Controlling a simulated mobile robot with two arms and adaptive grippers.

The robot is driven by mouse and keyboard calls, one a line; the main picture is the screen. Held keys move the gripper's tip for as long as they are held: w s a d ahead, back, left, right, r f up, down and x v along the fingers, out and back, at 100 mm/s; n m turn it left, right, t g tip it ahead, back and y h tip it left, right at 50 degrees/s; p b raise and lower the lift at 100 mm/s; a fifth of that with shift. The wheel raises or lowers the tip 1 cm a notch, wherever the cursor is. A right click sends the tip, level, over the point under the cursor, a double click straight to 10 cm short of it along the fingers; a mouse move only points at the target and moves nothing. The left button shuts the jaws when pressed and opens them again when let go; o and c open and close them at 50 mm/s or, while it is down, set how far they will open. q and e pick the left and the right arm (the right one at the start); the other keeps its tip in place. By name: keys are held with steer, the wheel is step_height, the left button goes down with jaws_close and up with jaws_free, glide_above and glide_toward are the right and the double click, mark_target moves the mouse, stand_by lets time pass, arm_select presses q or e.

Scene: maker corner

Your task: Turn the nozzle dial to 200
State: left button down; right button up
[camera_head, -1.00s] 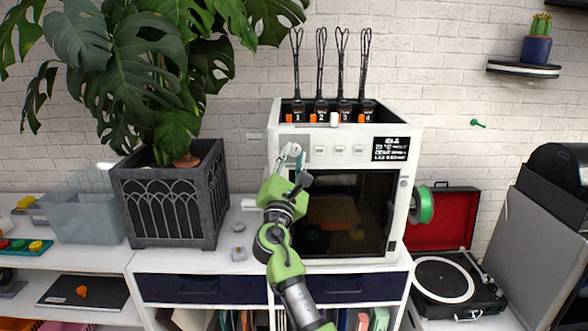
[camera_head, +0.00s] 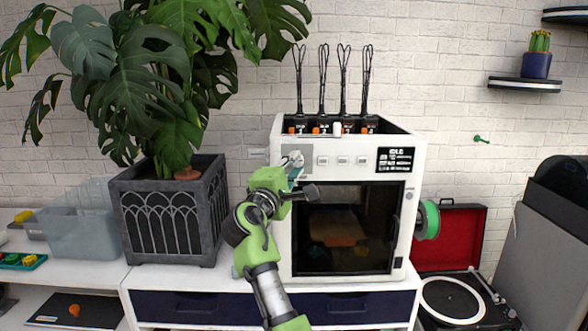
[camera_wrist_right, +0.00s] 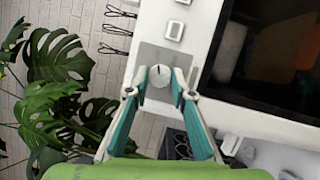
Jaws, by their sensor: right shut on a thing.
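The white 3D printer (camera_head: 283,230) stands on the cabinet, its front facing me. The nozzle dial (camera_wrist_right: 160,75) is a round white knob with a dark pointer line, on a grey panel (camera_wrist_right: 172,61) at the printer's upper left front. My right gripper (camera_head: 294,163) is at this panel. In the right wrist view its teal-lined fingers (camera_wrist_right: 160,82) are shut on the dial, one on each side. The numbers around the dial are too small to read. In the head view the fingers partly cover the dial. My left gripper is not in view.
Several small white buttons (camera_head: 343,160) and a dark display (camera_head: 395,159) lie right of the dial. A large plant in a dark planter (camera_head: 165,225) stands close left of the printer. A green spool (camera_head: 428,219) is on the printer's right side.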

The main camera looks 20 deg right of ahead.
stand_by(0.3)
steer(key=o, duration=1.1)
